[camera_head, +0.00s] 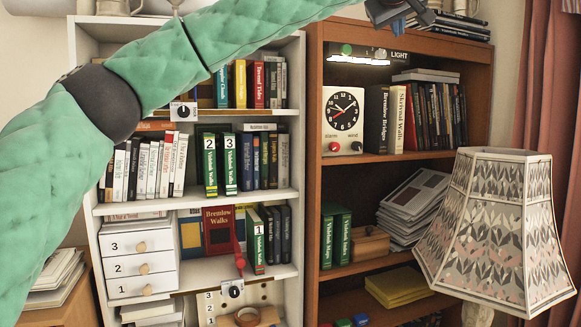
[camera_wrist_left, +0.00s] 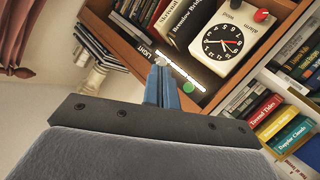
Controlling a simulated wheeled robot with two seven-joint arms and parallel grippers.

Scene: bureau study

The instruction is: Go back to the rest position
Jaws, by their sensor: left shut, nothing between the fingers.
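My left arm, in green padding, crosses the head view from the lower left to the top. My left gripper (camera_head: 398,23) is at the top, in front of the upper part of the brown bookcase (camera_head: 313,150). In the left wrist view its blue fingers (camera_wrist_left: 162,88) are together with nothing between them. The lit light strip (camera_head: 358,61) and its green button (camera_head: 346,48) show below and left of the gripper in the head view. In the wrist view the green button (camera_wrist_left: 188,88) appears just beside the fingers; contact cannot be told. My right gripper is in neither view.
A white bookcase (camera_head: 88,150) with books and numbered drawers (camera_head: 141,267) stands left. A clock (camera_head: 343,121) sits on the brown bookcase's shelf. A patterned lampshade (camera_head: 497,230) stands in front at right, near a reddish curtain (camera_head: 548,100). Pots stand above the bookcases.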

